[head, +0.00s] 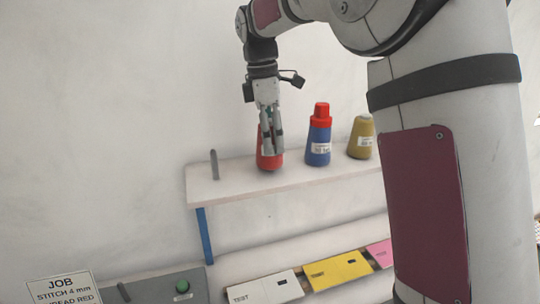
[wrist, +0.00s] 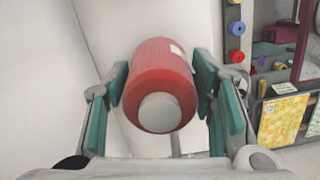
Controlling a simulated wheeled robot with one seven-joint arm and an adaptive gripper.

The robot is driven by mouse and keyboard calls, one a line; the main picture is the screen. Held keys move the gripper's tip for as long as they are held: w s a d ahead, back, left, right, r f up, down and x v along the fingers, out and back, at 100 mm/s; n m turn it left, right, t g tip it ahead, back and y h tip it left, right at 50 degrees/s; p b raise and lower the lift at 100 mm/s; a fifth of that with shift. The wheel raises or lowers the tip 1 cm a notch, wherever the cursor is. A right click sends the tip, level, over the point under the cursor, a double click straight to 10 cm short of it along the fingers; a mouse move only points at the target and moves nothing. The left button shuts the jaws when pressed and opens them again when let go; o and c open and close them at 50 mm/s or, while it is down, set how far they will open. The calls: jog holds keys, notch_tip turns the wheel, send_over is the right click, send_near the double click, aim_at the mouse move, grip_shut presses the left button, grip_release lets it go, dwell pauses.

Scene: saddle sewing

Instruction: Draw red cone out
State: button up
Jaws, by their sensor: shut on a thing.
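The red cone (head: 269,155) stands on the raised white shelf (head: 232,178) in the head view, with my gripper (head: 271,140) over it from above. In the wrist view the red cone (wrist: 163,78) shows its grey round top between the two teal-padded fingers of my gripper (wrist: 162,92). My gripper is shut on the red cone. The fingers hide part of its upper body in the head view. I cannot tell whether its base touches the shelf.
A grey peg (head: 214,165) stands bare on the shelf to the left. A blue cone with a red top (head: 319,137) and an olive cone (head: 361,138) stand to the right. Below lie white (head: 265,290), yellow (head: 338,269) and pink (head: 381,253) panels. A job card (head: 62,290) stands lower left.

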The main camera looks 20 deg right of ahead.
aim_at(271, 119)
jog(key=shift+r, duration=1.3)
jog(key=shift+r, duration=0.35)
jog(key=shift+r, duration=0.65)
jog(key=shift+r, duration=0.35)
jog(key=shift+r, duration=0.65)
jog(key=shift+r, duration=0.3)
jog(key=shift+r, duration=0.15)
jog(key=shift+r+p, duration=0.3)
jog(key=shift+r, duration=1.6)
